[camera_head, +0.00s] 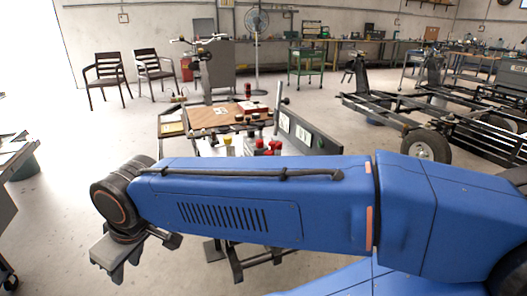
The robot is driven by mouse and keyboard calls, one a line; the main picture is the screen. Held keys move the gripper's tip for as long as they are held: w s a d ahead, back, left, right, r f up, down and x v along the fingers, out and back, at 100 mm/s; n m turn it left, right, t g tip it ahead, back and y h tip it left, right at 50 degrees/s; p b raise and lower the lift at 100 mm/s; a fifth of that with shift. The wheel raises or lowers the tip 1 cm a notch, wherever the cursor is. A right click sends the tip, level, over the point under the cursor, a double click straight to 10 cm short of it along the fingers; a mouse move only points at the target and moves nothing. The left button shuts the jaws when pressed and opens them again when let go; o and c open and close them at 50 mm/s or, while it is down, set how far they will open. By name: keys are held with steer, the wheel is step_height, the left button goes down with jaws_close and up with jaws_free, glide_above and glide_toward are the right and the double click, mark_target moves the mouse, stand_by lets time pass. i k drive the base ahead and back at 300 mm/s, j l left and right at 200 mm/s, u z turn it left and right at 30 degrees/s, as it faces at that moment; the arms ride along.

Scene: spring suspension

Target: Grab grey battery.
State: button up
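I cannot make out a grey battery in this view; it may be hidden or too small to tell. My gripper (117,274) hangs at the lower left, at the end of my blue arm, pointing down over the pale floor. It looks empty, but I cannot tell how far apart its fingers are. It is in front of and to the left of the work table (172,128) in the middle. My arm crosses the lower half of the picture and hides the table's near part.
Red knobs (267,147) and a yellow item (228,140) show just above my arm. A wheeled black frame (425,146) stands right. Two chairs (106,76) and a fan (257,22) are at the back. A grey bench edge (18,160) is at left.

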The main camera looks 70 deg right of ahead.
mark_target(249, 149)
steer(key=z, duration=1.95)
